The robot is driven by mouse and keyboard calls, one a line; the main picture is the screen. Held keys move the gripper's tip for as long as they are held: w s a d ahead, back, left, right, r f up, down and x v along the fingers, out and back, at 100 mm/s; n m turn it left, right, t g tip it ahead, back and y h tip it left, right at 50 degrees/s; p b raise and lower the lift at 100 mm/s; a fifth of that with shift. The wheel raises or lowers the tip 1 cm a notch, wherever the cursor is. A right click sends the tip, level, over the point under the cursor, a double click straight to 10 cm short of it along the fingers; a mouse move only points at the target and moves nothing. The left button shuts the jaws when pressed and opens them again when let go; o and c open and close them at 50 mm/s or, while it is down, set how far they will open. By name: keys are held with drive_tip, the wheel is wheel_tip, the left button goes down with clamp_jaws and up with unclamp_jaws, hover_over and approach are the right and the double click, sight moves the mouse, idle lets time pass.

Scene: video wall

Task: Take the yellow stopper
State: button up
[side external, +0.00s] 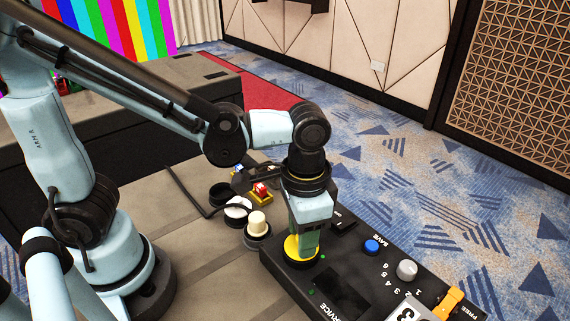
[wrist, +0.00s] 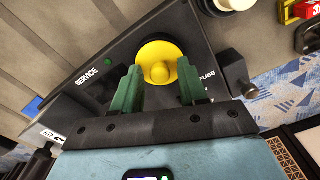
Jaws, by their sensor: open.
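The yellow stopper (wrist: 158,62) is a round yellow disc with a raised knob in its middle. It sits on the black panel (wrist: 110,50) beside the "FUSE" label. In the side external view the yellow stopper (side external: 292,251) shows under my gripper, partly hidden by the fingers. My gripper (wrist: 160,85) is open, with one green finger on each side of the knob in the wrist view. In the side external view my gripper (side external: 304,240) points down at the stopper. I cannot tell whether the fingers touch it.
The panel also bears a blue button (side external: 371,246), a grey knob (side external: 406,269) and an orange lever (side external: 448,303). A cream knob (side external: 257,224), a white round piece (side external: 238,209) and a red-and-yellow piece (side external: 260,192) stand close by on the left. The grey tabletop (side external: 200,260) has bare room.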

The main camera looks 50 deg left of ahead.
drive_tip(key=c, duration=0.7)
drive_tip(key=shift+r, duration=2.75)
